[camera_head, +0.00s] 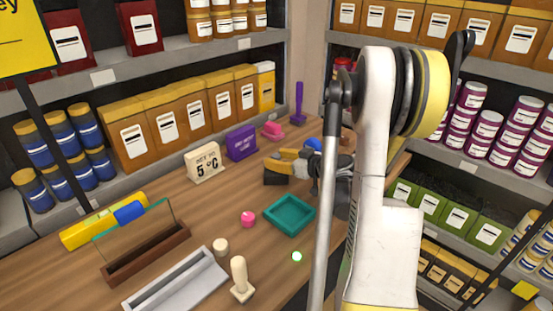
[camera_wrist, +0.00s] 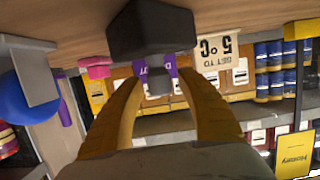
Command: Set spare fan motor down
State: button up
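The spare fan motor appears to be the dark grey blocky part (camera_wrist: 152,32) with a short stub facing me in the wrist view. In the head view its dark body (camera_head: 275,179) is at the far right part of the wooden table, seemingly resting on the top. My gripper (camera_wrist: 158,78) has its two yellow fingers on either side of the stub, with narrow gaps showing on both sides, so it looks open. In the head view my gripper (camera_head: 290,156) is at the motor, partly hidden by my arm.
A teal tray (camera_head: 290,214), a pink ball (camera_head: 248,219) and a white sign (camera_head: 205,163) are near the motor. A purple block (camera_head: 241,143) and pink stamp (camera_head: 272,131) stand behind. A blue round thing (camera_wrist: 28,98) is beside my gripper.

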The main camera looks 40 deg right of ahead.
jog(key=shift+r, duration=0.15)
jog(key=a+p+v, duration=0.1)
jog(key=p+v, duration=0.2)
jog(key=v, duration=0.9)
jog(key=w+a+r+g+y, duration=0.25)
jog(key=a+g, duration=0.25)
jog(key=a, duration=1.3)
jog(key=s+a+r+g+h, duration=0.1)
jog(key=s+a+h, duration=0.1)
jog(key=s+a, duration=0.3)
jog(key=s+a+r+m+g+h, duration=0.1)
jog(key=s+a+r, duration=0.1)
jog(key=s+a, duration=0.4)
jog(key=a, duration=0.4)
jog(key=shift+a+h, duration=0.35)
